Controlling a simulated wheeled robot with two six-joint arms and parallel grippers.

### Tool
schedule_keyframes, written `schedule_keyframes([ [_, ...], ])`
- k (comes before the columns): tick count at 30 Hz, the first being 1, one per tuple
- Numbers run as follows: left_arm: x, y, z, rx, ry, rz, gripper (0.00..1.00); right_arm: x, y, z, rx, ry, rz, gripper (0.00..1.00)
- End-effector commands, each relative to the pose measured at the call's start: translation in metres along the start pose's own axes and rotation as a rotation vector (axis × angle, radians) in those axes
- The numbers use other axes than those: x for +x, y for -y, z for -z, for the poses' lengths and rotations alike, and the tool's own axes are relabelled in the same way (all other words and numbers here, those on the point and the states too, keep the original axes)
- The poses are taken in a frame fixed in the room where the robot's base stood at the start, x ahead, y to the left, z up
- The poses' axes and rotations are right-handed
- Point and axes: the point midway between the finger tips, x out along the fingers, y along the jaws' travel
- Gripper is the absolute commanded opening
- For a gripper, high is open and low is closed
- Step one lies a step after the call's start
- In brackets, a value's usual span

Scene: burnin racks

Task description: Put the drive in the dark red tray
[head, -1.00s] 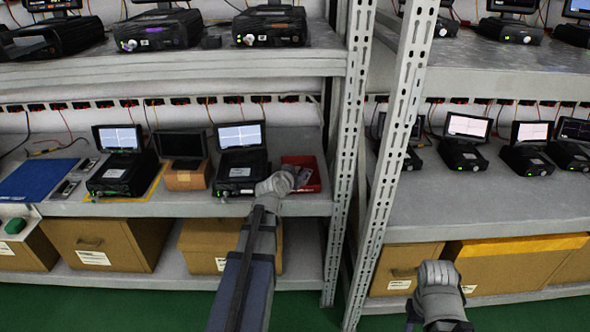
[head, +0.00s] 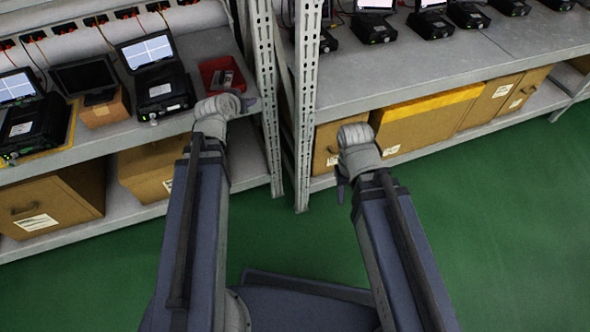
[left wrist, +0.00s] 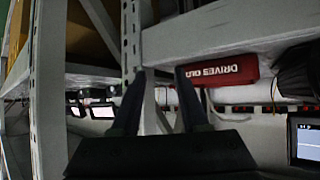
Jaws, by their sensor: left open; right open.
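The dark red tray (head: 212,66) stands on the middle shelf at its right end, beside the post. A small grey drive (head: 224,80) shows inside it, tilted as far as I can tell. My left gripper (head: 250,103) is just in front of the shelf edge, apart from the tray. In the left wrist view its two fingers (left wrist: 158,95) are spread with nothing between them. The tray's labelled front (left wrist: 222,72) shows upside down there; its inside is hidden. My right gripper (head: 342,188) hangs empty over the floor in front of the right rack, its fingers small in view.
A test unit with a lit screen (head: 165,92) stands left of the tray, then a small dark screen on a cardboard box (head: 104,110). Perforated rack posts (head: 305,110) rise right of the left gripper. Cardboard boxes fill the lower shelves. The green floor (head: 500,220) is clear.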

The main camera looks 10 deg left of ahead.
Motion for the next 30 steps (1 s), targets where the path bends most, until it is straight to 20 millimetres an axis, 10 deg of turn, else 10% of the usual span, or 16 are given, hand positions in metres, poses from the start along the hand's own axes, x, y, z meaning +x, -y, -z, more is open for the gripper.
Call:
schedule_keyframes([
  [3,-0.001,-0.092,-0.053,0.089,0.253,-0.128,0.44,0.000,0.000,0.000,0.000,0.000,0.000,0.50],
  [9,-0.046,-0.181,-0.141,0.241,0.668,-0.164,0.44,0.000,0.000,0.000,0.000,0.000,0.000,0.50],
  [18,-0.106,-0.210,-0.195,0.369,0.965,-0.048,0.44,0.000,0.000,0.000,0.000,0.000,0.000,0.50],
  [30,-0.112,-0.211,-0.198,0.377,0.990,-0.032,0.44,0.000,0.000,0.000,0.000,0.000,0.000,0.50],
])
